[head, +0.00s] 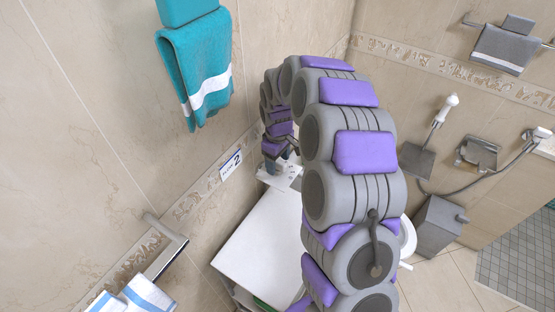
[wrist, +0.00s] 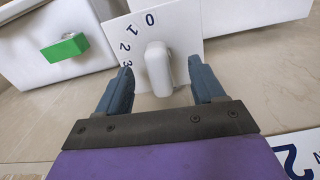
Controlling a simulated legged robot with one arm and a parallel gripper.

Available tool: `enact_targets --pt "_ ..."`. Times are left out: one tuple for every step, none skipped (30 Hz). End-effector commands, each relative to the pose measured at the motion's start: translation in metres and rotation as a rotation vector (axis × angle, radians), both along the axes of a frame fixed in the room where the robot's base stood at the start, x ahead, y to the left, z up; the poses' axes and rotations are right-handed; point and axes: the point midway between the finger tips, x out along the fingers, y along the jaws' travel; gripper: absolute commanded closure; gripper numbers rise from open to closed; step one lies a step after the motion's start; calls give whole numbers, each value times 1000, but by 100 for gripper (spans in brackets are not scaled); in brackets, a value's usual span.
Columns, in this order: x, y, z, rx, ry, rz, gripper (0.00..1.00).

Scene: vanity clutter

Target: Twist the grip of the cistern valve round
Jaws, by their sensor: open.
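The cistern valve appears as a white dial plate (wrist: 188,28) marked 0, 1, 2 and 3, with a white rounded grip (wrist: 158,70) in its middle. The grip's far end points roughly toward the 0. My gripper (wrist: 160,66) is open, with one blue-grey finger on each side of the grip. Gaps show between the fingers and the grip, so it is not clamped. In the head view my gripper (head: 277,168) is at the far end of my arm, over the small white plate (head: 290,180); the grip is largely hidden there.
A white box with a green handle (wrist: 65,47) stands left of the dial. A sign with a 2 (head: 231,165) is on the left wall. A teal towel (head: 197,75) hangs above. A white surface (head: 262,240) lies below my arm. A grey box (head: 437,225) is at right.

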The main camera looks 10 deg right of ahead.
Motion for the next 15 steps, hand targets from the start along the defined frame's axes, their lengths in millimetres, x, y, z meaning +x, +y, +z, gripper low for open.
enact_targets --pt "0 0 4 0 -1 0 32" --pt "0 0 6 0 -1 0 32" --pt "1 0 9 1 -2 0 32" --pt "1 0 12 0 -3 0 32" --pt "1 0 15 0 -3 0 32" --pt "1 0 19 0 -4 0 32" --pt "1 0 22 0 -4 0 32" --pt "1 0 25 0 -4 0 32" --pt "1 0 28 0 -4 0 32" --pt "1 0 31 0 -4 0 32" --pt "1 0 34 0 -4 0 32" --pt "0 0 37 1 -2 0 32" --pt "0 0 40 1 -2 0 32" --pt "0 0 43 1 -1 0 32" --pt "0 0 46 1 -1 0 32"
